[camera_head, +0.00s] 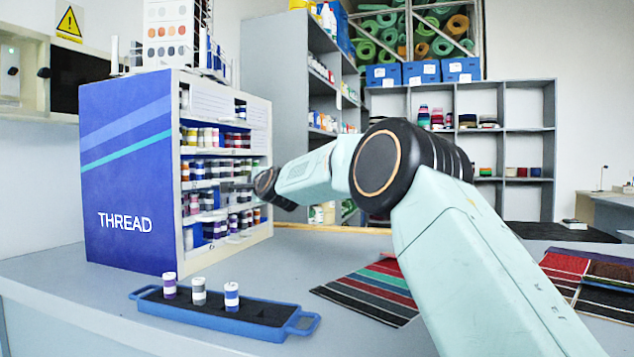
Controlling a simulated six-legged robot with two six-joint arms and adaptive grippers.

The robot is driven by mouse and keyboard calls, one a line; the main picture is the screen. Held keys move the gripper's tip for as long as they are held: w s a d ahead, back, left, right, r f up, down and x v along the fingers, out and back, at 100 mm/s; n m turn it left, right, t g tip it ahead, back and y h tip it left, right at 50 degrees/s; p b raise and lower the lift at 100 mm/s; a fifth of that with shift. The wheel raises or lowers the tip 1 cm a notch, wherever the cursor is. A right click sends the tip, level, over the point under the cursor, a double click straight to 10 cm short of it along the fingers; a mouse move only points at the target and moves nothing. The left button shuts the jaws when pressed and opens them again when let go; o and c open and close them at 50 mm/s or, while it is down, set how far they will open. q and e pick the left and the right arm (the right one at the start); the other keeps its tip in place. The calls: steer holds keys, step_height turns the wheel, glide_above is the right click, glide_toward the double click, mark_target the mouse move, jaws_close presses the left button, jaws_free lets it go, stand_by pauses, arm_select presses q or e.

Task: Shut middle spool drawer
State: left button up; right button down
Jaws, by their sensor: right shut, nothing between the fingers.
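The blue and white thread cabinet (125,175) stands on the counter at the left. Its open front faces right and shows several tiers of coloured spools. A middle tier (200,168) shows spools in rows; I cannot tell from here how far its drawer stands out. My right arm reaches in from the lower right. My right gripper (228,187) is shut and empty, small and dark, its tips pointing left at the cabinet's front around mid-height. The gripper hides part of the tiers behind it, and contact is unclear. My left gripper is not in view.
A blue tray (262,326) with several spools on black foam lies in front of the cabinet. A striped swatch (365,292) lies right of it, partly behind my arm. More fabric (610,302) lies at the right edge. Grey shelves (528,110) stand behind.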

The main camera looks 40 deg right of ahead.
steer(key=shift+w+a+r, duration=0.1)
steer(key=shift+w+a, duration=0.15)
steer(key=shift+a, duration=0.05)
steer(key=shift+a, duration=0.1)
stand_by(0.4)
